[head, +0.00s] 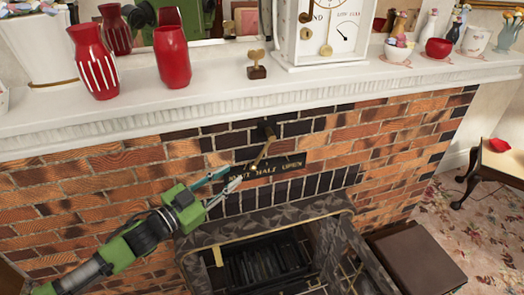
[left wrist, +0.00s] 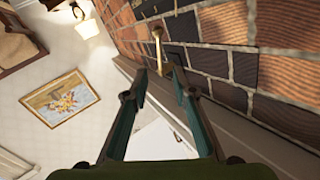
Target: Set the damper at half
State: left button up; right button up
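The damper lever (head: 262,153) is a brass handle hanging from a dark pivot on the brick chimney front. It leans down and to the left, its lower end near the left part of a dark plate (head: 283,169) lettered SHUT, HALF, OPEN. My left gripper (head: 229,178) is open just left of the lever's lower end, in front of the bricks. In the left wrist view the lever (left wrist: 158,47) stands beyond the two parted fingertips (left wrist: 160,68). I cannot tell whether a finger touches it. My right gripper is not in view.
A white mantel (head: 200,110) runs above, bearing red vases (head: 172,57), a white clock (head: 325,35) and a small key-topped block (head: 257,65). Below is the fireplace surround (head: 270,219) with a grate. A brown box (head: 415,262) stands at lower right.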

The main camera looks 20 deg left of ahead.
aim_at(260, 155)
pick_arm(q)
jog(key=p+x, duration=0.1)
jog(key=x, duration=0.5)
jog(key=p+x, duration=0.2)
jog(key=x, duration=0.5)
jog(key=shift+d+r, duration=0.2)
jog(key=shift+w, duration=0.2)
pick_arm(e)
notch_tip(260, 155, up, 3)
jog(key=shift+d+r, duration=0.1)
pick_arm(q)
grip_shut()
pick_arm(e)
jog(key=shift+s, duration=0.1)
